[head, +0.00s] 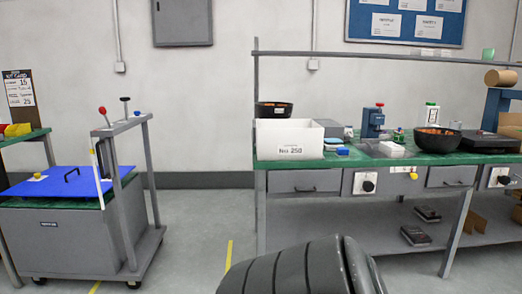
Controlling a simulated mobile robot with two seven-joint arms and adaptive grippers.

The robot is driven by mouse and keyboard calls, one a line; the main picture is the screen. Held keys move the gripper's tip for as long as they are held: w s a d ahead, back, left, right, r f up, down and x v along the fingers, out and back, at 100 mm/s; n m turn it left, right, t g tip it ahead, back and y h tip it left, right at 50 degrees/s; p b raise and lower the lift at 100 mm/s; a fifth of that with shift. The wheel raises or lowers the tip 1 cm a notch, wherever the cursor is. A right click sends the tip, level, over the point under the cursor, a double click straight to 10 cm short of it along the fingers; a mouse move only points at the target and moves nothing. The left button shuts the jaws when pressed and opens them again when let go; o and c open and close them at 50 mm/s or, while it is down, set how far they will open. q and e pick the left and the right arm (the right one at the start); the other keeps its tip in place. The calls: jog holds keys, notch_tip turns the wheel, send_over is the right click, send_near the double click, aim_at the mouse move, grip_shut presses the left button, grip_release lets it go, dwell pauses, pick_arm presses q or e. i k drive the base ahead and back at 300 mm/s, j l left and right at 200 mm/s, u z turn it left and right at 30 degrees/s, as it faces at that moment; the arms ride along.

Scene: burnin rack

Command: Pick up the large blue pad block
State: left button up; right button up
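No gripper of mine shows in the head view. A broad, flat blue panel (46,184) with a black bar handle (71,174) lies on top of the grey cart (50,240) at the left. I cannot tell from this view which of these blue things is the large blue pad block.
The workbench (290,164) carries a white bin (289,139), black bowls (435,139) and a blue-grey device (372,121). The cart has upright posts with a red knob (102,110). Grey floor (195,220) lies open between cart and bench. My own dark link fills the bottom centre.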

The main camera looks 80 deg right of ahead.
aim_at(340, 152)
jog(key=z, duration=3.15)
jog(key=i+j+z, duration=0.1)
jog(key=z, duration=0.3)
jog(key=j+z, duration=0.1)
jog(key=z, duration=0.35)
jog(key=i+j+z, duration=0.1)
jog(key=z, duration=0.3)
jog(key=j+z, duration=0.3)
jog(key=j, duration=0.25)
jog(key=j+z, duration=0.3)
jog(key=j, duration=0.3)
